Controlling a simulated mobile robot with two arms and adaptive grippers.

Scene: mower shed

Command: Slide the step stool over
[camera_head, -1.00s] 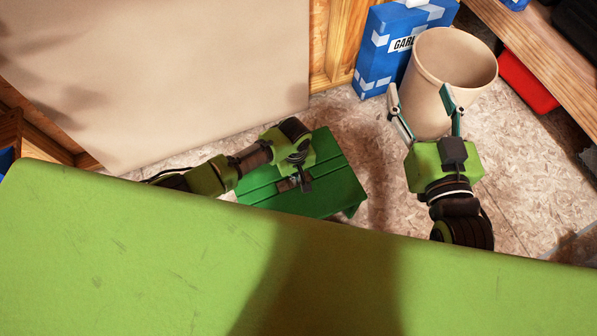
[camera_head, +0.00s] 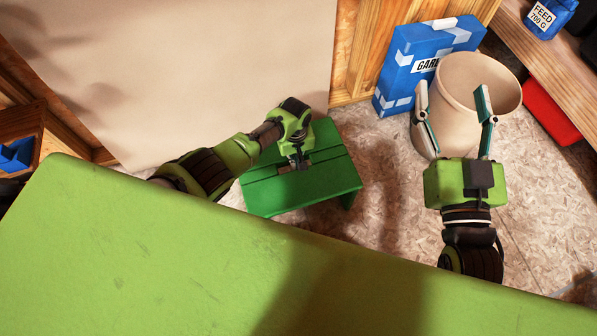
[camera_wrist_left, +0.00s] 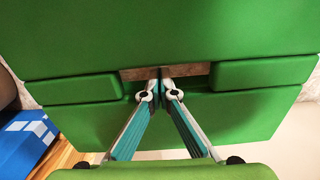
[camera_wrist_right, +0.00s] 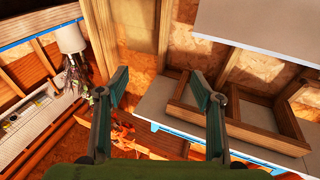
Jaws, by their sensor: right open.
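The green step stool (camera_head: 318,186) stands on the speckled floor at the centre of the head view, partly behind a light green body in the foreground. Its top has a slot, which shows in the left wrist view, where the stool top (camera_wrist_left: 165,35) fills most of the picture. My left gripper (camera_head: 301,165) is over the stool top. In the left wrist view its fingertips (camera_wrist_left: 161,76) are together at the slot; whether they pinch an edge is hidden. My right gripper (camera_head: 453,92) is open and empty, in front of the beige bin in the head view.
The beige bin (camera_head: 462,75) and a blue garden box (camera_head: 408,62) stand right of the stool. A large beige panel (camera_head: 200,70) lies behind and left of it. A red object (camera_head: 550,110) is under the wooden shelf (camera_head: 545,55) at right. Open floor lies between stool and bin.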

